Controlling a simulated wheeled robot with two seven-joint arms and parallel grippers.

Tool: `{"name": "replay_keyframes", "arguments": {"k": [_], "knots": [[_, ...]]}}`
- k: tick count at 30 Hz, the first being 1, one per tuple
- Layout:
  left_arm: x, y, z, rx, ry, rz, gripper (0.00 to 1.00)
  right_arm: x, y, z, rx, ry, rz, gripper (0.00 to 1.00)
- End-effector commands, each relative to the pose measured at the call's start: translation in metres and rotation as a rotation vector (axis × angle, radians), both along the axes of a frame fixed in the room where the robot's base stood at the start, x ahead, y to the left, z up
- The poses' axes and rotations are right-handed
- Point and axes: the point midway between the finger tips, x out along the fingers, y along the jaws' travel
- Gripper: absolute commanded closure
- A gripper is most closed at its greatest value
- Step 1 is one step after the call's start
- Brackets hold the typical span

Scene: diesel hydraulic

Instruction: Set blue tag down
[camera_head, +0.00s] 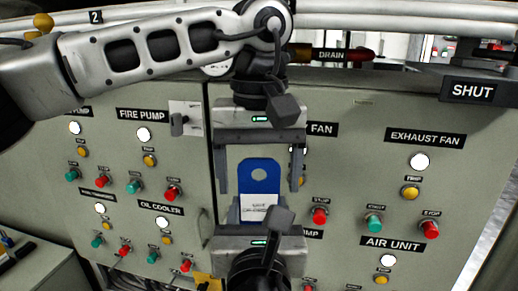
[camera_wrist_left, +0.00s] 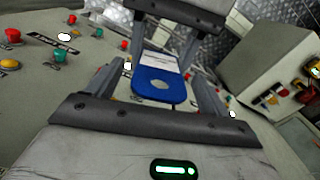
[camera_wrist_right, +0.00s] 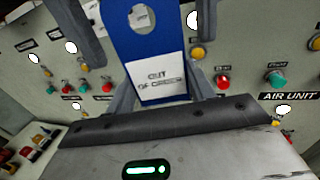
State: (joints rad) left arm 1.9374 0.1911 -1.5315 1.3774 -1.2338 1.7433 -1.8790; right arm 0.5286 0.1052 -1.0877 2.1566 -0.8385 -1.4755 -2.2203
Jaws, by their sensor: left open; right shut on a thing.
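The blue tag (camera_head: 259,173) has a hole near its top and a white label with dark lettering. It stands upright in front of the grey control panel (camera_head: 345,180). My right gripper (camera_head: 259,212) comes up from below and is shut on the tag's lower, white-labelled end. My left gripper (camera_head: 259,186) comes down from above and is open, its fingers apart on either side of the tag's blue upper part. The tag also shows between the fingers in the left wrist view (camera_wrist_left: 160,86) and in the right wrist view (camera_wrist_right: 150,45).
The panel carries several red, green and yellow buttons, white lamps and black name plates such as EXHAUST FAN (camera_head: 425,138). A switch plate (camera_head: 185,119) is left of the grippers. Pale pipes (camera_head: 380,22) run above the panel. A grey box (camera_head: 40,270) is at lower left.

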Motion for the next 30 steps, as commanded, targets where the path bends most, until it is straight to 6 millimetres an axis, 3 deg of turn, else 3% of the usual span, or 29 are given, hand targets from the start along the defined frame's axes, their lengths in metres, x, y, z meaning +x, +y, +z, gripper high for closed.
{"name": "replay_keyframes", "arguments": {"k": [10,15,17,18,20,30], "knots": [[0.0,-0.0001,-0.0038,-0.001,-0.001,0.0,0.2,0.0,0.0,0.0001,0.0,0.0,0.0,0.65],[0.0,-0.0002,-0.0037,-0.001,-0.001,0.0,0.67,0.0,0.0,0.0001,0.0,0.0,0.0,0.65],[0.0,-0.0002,-0.0036,-0.001,-0.001,0.0,0.67,0.0,0.0,0.0001,0.0,0.0,0.0,0.65],[0.0,-0.0002,-0.0035,-0.001,-0.001,0.0,0.67,0.0,0.0,0.0001,0.0,0.0,0.0,0.38],[0.0,-0.0002,-0.0035,-0.001,-0.001,0.0,0.67,0.0,0.0,0.0001,0.0,0.0,0.0,0.21],[-0.0001,-0.0003,-0.0034,-0.001,-0.001,-0.001,0.68,-0.003,0.0002,-0.0002,0.0,0.0,0.001,0.21]]}}
